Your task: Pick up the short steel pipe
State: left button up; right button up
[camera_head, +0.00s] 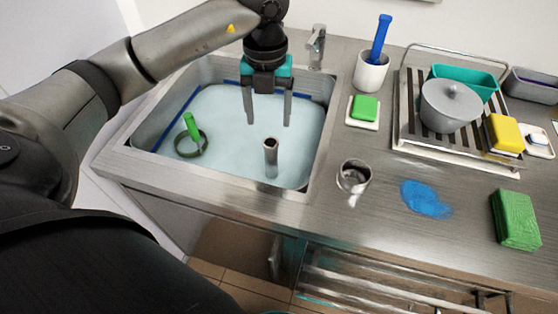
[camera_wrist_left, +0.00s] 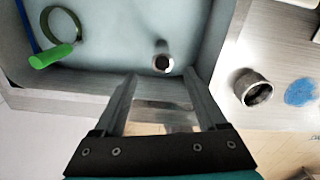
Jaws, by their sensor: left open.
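The short steel pipe (camera_head: 270,158) stands upright in the sink (camera_head: 140,134), which holds pale bluish water or lining. It also shows in the left wrist view (camera_wrist_left: 162,57), its open end facing the camera. My left gripper (camera_head: 267,122) is open and empty above the sink, with its fingers pointing down. In the head view the pipe's top appears just below and between the fingertips. In the left wrist view the pipe lies beyond the fingertips, apart from them. My right gripper is not in view.
A green-handled ring tool (camera_head: 191,142) lies in the sink's left part. A steel cup (camera_head: 354,176) stands on the counter right of the sink, near a blue spill (camera_head: 426,199). A white cup with a blue tool (camera_head: 371,72), a green sponge (camera_head: 516,219) and a rack with a pot (camera_head: 450,104) stand farther right.

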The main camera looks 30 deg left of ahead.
aim_at(268, 142)
pick_arm(q)
jog(key=f, duration=0.4)
jog(key=f+b, duration=0.1)
jog(key=f, duration=0.1)
jog(key=shift+s, duration=0.35)
notch_tip(268, 142, down, 2)
jog(key=shift+f, duration=0.15)
jog(key=shift+w+d+f, duration=0.1)
jog(key=shift+f, duration=0.6)
notch_tip(268, 142, down, 5)
jog(key=shift+w+d+r+b, duration=0.1)
jog(key=shift+d+b, duration=0.05)
jog(key=shift+b, duration=0.6)
jog(key=shift+r, duration=0.1)
jog(key=c, duration=1.1)
jog(key=shift+c, duration=0.2)
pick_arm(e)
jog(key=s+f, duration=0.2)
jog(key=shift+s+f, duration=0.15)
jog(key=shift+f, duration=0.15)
